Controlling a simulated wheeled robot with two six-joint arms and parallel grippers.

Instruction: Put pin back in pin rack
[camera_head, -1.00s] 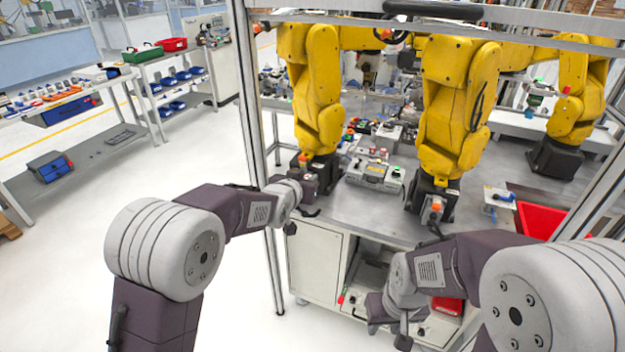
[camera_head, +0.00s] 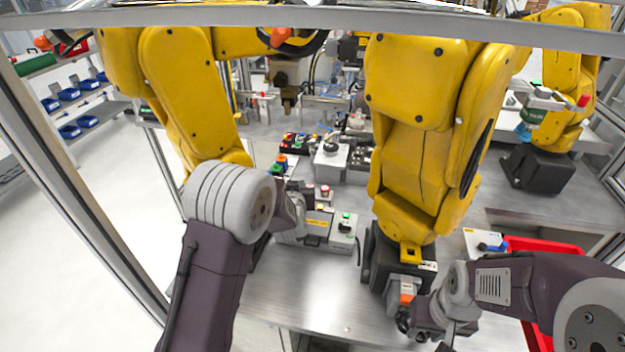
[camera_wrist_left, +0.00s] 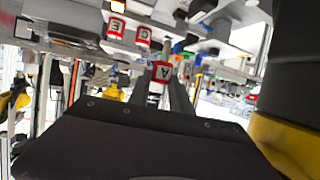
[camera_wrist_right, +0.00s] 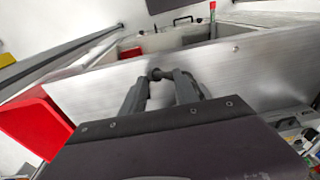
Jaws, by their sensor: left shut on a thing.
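My left gripper (camera_wrist_left: 164,86) is shut on a pin with a red top marked A (camera_wrist_left: 161,70), which shows between its fingers in the left wrist view. Two more red-topped, lettered pieces, marked E (camera_wrist_left: 116,28) and C (camera_wrist_left: 143,36), show beyond it. I cannot make out the pin rack clearly. In the head view my left wrist hides most of that gripper, beside a small red-topped piece (camera_head: 323,191). My right gripper (camera_wrist_right: 164,76) appears open and empty over the bare metal table. In the head view it (camera_head: 447,335) is low at right, in front of the middle yellow arm's base.
Yellow robot arms stand on the table at left (camera_head: 188,90), middle (camera_head: 415,110) and far right (camera_head: 565,115). A grey control box (camera_head: 341,238) with a green button lies between the first two. A red bin (camera_head: 570,247) is at right. Metal table (camera_head: 290,295) in front is bare. A frame bar (camera_head: 300,16) crosses above.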

